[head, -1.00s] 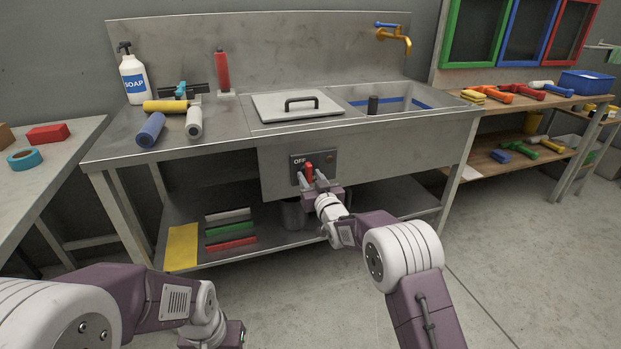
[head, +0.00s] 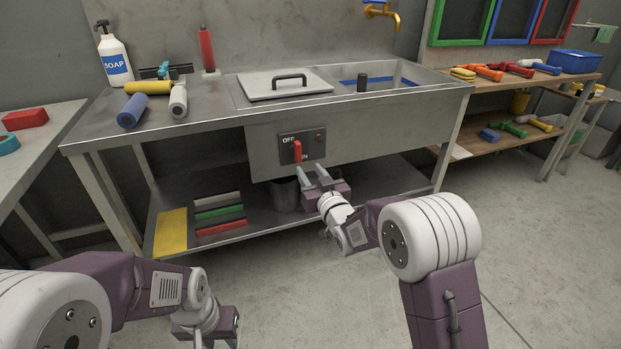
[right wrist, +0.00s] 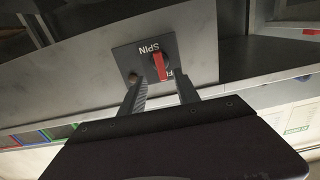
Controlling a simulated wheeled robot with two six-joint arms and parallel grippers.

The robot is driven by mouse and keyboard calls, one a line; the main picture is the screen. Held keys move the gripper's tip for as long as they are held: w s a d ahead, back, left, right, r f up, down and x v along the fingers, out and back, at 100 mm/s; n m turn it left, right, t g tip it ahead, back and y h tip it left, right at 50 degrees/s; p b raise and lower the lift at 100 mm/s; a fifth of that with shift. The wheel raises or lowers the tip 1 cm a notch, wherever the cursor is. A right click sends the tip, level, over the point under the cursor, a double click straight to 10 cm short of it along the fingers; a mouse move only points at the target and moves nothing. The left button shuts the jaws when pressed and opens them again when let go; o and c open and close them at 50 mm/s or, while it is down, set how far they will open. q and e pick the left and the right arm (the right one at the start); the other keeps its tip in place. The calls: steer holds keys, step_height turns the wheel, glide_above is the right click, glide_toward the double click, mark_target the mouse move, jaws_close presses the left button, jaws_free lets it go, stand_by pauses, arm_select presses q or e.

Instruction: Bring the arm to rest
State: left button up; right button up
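The switch panel (head: 315,146) is on the front of the steel sink bench. It carries a red lever (head: 297,151), standing nearly upright beside the lettering. "OFF" is legible at its top left and part of "SPIN" below. The right wrist view shows the red lever (right wrist: 160,67) upside down, beyond the fingertips. My right gripper (head: 313,169) is open and empty, just below and in front of the panel, apart from the lever. Its two fingers also stand apart in the right wrist view (right wrist: 160,86).
The sink bench (head: 210,127) holds a lidded basin (head: 262,91), a soap bottle (head: 115,60) and rollers (head: 133,110). Its lower shelf (head: 263,222) carries a bucket and coloured bars. A side table (head: 50,130) stands left, a wooden bench right. Floor at right is clear.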

steer(key=d+r+t+h+p, duration=0.1)
steer(key=d+r, duration=0.4)
steer(key=r, duration=0.2)
steer(key=s+d+f+m+g+h, duration=0.2)
steer(key=s+d, duration=0.2)
steer(key=s+d+f+m+g+h+p, duration=0.1)
steer(key=s+d+f+g, duration=0.2)
steer(key=s+f+g, duration=0.7)
steer(key=s+d+f+m+g+h, duration=0.1)
steer(key=s+d+f+g, duration=0.25)
steer(key=s+f, duration=1.25)
steer(key=s+r+p, duration=0.2)
steer(key=r+p, duration=1.7)
steer(key=r, duration=0.2)
steer(key=s+r+g+p, duration=0.1)
steer(key=s+r+p, duration=0.1)
steer(key=r+p, duration=1.7)
step_height(320, 180, up, 2)
steer(key=shift+s+a+r, duration=0.1)
steer(key=shift+s+a, duration=0.15)
steer(key=shift+a, duration=0.15)
steer(key=shift+g, duration=0.25)
